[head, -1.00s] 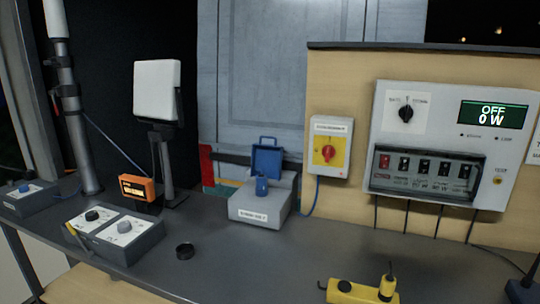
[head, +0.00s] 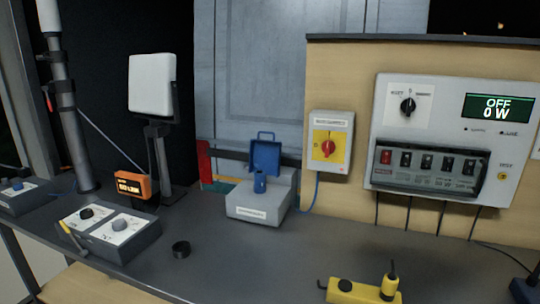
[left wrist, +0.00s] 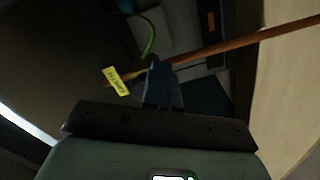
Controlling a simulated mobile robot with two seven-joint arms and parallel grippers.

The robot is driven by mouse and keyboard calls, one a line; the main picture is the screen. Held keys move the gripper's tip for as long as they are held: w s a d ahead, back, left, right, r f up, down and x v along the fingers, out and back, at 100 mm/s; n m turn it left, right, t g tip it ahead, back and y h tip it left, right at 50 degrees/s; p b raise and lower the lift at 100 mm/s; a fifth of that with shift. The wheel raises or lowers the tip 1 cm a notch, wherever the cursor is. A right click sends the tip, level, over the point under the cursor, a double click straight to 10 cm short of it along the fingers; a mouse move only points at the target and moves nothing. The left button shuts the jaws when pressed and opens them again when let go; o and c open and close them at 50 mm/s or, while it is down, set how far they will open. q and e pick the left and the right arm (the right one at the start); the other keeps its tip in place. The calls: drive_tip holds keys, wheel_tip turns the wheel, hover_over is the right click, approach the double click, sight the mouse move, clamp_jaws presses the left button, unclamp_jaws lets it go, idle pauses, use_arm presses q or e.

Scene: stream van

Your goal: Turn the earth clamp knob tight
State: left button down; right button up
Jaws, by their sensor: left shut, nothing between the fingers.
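My left gripper (left wrist: 158,64) shows in the left wrist view, shut and empty. Its tips are close to a copper-coloured rod (left wrist: 245,42) that runs slanting across the picture; I cannot tell whether they touch. A yellow tag (left wrist: 116,80) with dark lettering hangs left of the fingers. A green-yellow cable (left wrist: 151,38) curves down towards the fingertips. I cannot make out the earth clamp or its knob; the area at the tips is dark and partly hidden by the fingers. Neither gripper shows in the head view.
A red-and-yellow switch (head: 328,147) and power panel (head: 440,140) are on the wall.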

use_arm(q)
drive_tip(key=shift+w+a+r, duration=0.1)
drive_tip(key=shift+w+a, duration=0.05)
drive_tip(key=shift+a, duration=0.25)
drive_tip(key=p+v, duration=0.2)
drive_tip(key=v, duration=0.4)
drive_tip(key=shift+s+d+f, duration=0.25)
drive_tip(key=shift+d+f, duration=0.05)
drive_tip(key=shift+f, duration=0.05)
